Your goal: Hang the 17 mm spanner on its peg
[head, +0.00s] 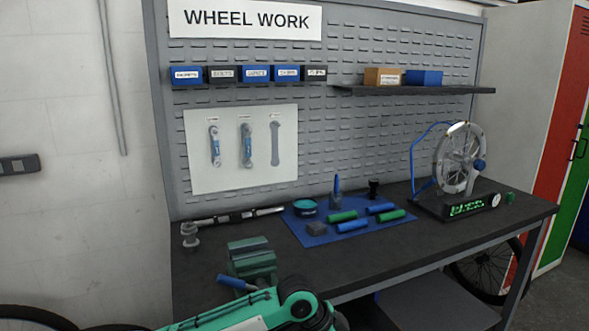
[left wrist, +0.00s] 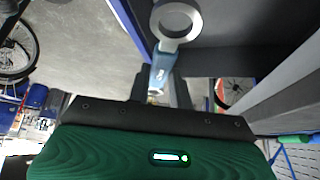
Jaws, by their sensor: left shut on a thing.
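My left gripper (left wrist: 160,88) is shut on a spanner (left wrist: 161,68). The spanner has a grey metal ring end and a blue middle, and its ring points away from the gripper. In the head view only part of my left arm shows at the bottom, and the gripper and held spanner are out of sight. The pale tool board (head: 205,180) on the wall panel carries a left spanner (head: 214,150) and a middle spanner (head: 247,148), both upright with blue middles. At the right is a bare grey spanner outline (head: 275,145). Its small label is unreadable. My right gripper is not in view.
A green vise (head: 250,258) stands at the bench's front left. A blue mat (head: 310,238) holds several grips and small items. A wheel stand (head: 458,205) is at the right. Labelled bins (head: 255,74) and a shelf (head: 430,90) project from the panel above.

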